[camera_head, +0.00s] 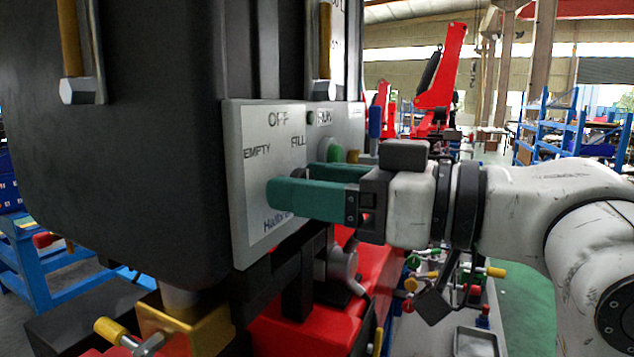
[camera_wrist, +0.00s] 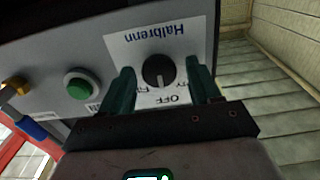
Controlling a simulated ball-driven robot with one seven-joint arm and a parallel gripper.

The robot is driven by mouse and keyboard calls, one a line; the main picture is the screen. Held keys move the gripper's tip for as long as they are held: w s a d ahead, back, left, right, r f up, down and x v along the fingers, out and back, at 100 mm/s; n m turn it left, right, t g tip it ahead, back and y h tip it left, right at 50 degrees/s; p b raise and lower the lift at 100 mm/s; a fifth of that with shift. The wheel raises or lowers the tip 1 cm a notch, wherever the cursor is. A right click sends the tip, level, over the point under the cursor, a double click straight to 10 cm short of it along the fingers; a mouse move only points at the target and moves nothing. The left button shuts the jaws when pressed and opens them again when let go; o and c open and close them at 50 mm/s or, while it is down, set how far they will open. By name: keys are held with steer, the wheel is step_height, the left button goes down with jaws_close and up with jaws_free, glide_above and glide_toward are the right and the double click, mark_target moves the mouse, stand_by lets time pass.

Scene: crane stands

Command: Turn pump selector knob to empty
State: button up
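The pump selector knob (camera_wrist: 158,72) is a round black knob on the grey panel (camera_wrist: 55,60). In the wrist view its white pointer line faces the OFF label, with FILL and EMPTY to either side. In the head view the panel (camera_head: 238,190) carries OFF, EMPTY and FILL, and my fingers hide the knob. My gripper (camera_head: 290,181) has green fingers and reaches in from the right. In the wrist view (camera_wrist: 161,85) the fingers stand apart on either side of the knob, with a small gap visible on each side.
A green push button (camera_wrist: 79,84) sits beside the knob under RUN; it also shows in the head view (camera_head: 334,153), close to the far finger. The large dark housing (camera_head: 130,150) stands left of the panel. Red machine parts (camera_head: 300,325) lie below.

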steer(key=c, duration=0.9)
steer(key=shift+c, duration=0.2)
steer(key=shift+b, duration=0.35)
steer(key=n+b, duration=0.6)
steer(key=n, duration=0.2)
steer(key=shift+s+f+n+b, duration=0.1)
steer(key=shift+n+b, duration=0.3)
steer(key=o, duration=1)
